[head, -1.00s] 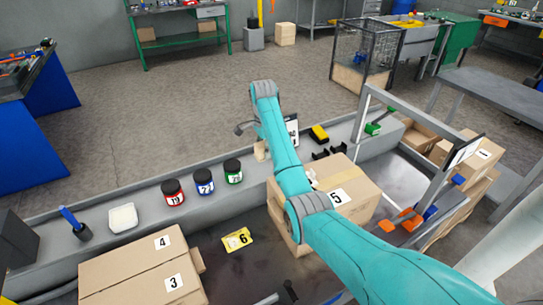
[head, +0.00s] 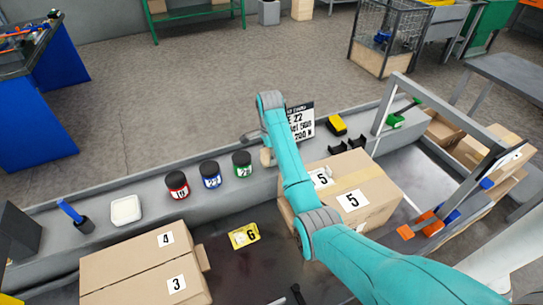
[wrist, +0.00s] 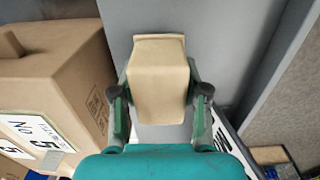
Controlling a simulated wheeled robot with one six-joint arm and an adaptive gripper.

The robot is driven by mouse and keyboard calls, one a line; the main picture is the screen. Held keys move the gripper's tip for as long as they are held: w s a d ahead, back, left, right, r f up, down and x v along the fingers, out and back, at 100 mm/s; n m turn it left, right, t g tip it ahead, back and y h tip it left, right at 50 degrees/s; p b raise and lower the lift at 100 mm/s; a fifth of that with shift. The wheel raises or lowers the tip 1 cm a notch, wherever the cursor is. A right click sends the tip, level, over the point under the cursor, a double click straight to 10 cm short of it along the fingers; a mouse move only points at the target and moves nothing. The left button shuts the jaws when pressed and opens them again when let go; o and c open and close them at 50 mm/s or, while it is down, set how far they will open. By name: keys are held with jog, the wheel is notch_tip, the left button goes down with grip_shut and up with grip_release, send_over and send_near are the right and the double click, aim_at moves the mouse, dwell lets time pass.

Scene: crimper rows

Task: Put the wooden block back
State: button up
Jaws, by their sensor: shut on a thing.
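The wooden block (wrist: 158,82) is pale tan and sits between the two green fingers of my gripper (wrist: 160,95) in the wrist view. My gripper is shut on it. Grey surface lies beyond the block; I cannot tell whether the block touches it. In the head view the block (head: 267,157) shows as a small tan piece beside my arm, over the grey ledge (head: 150,192), left of the black and white sign (head: 300,120). My arm hides much of the gripper there.
A cardboard box marked 5 (head: 365,190) stands right of my arm, and also at left in the wrist view (wrist: 50,85). Red, blue and green jars (head: 211,175) stand on the ledge to the left. A yellow card marked 6 (head: 243,236) lies on the dark surface.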

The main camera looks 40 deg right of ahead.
jog(key=shift+f, duration=0.8)
jog(key=o, duration=1)
jog(key=shift+f, duration=0.15)
